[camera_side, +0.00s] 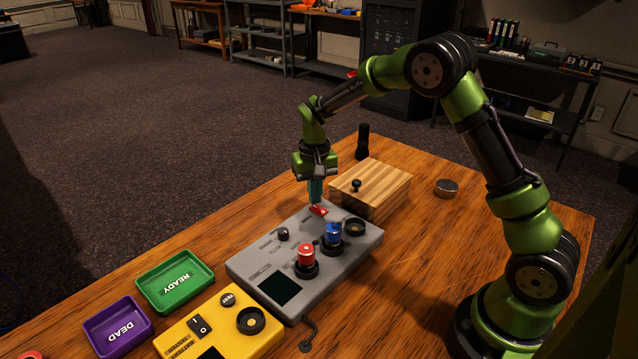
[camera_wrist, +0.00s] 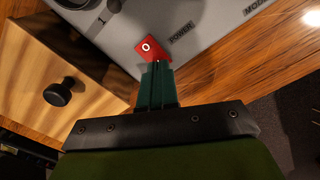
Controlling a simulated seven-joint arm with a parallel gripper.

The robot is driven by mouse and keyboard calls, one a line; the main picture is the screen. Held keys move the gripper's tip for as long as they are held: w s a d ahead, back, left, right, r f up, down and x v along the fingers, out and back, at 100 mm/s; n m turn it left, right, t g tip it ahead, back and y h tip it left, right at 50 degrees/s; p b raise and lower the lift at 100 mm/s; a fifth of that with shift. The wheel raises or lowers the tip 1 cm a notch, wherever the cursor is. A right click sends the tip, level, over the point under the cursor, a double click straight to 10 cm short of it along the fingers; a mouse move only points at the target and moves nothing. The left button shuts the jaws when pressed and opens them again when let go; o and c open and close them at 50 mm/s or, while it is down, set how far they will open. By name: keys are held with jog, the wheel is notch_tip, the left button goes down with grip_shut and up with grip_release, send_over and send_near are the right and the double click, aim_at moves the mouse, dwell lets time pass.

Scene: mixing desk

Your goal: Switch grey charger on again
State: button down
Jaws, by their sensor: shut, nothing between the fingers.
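The grey charger (camera_side: 262,254) sits on the wooden table. A red battery (camera_side: 306,257) and a blue battery (camera_side: 333,235) stand upright in its round sockets. Its red power switch (camera_side: 319,211) is at the far edge and also shows in the wrist view (camera_wrist: 147,48), with a white "O" mark visible beside the word POWER. My gripper (camera_side: 316,203) points down with its teal fingers together and empty. In the wrist view the fingertips (camera_wrist: 156,66) are right at the switch's near end and overlap it; I cannot tell whether they touch it.
A wooden box with a black knob (camera_side: 383,183) stands close right of my gripper. A yellow tester (camera_side: 237,335), a green READY tray (camera_side: 190,265) and a purple DEAD tray (camera_side: 135,345) are at the front left. A round tin (camera_side: 447,187) and a black upright object (camera_side: 362,142) stand farther back.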

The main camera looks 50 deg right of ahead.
aim_at(318, 210)
jog(key=shift+f, duration=0.75)
dwell(0.3)
jog(key=shift+r, duration=3.5)
jog(key=shift+f, duration=0.25)
jog(key=shift+s+a+f, duration=0.15)
jog(key=shift+s+a, duration=0.1)
jog(key=shift+s, duration=0.5)
jog(key=s+a+r+n+t+y, duration=0.1)
jog(key=s+a+r+t, duration=0.2)
jog(key=s+r, duration=0.4)
jog(key=s+a+r+n+t+y, duration=0.1)
jog(key=s+a+r+t, duration=0.3)
jog(key=s, duration=1.1)
jog(key=shift+a+r, duration=0.15)
jog(key=shift+r, duration=1.4)
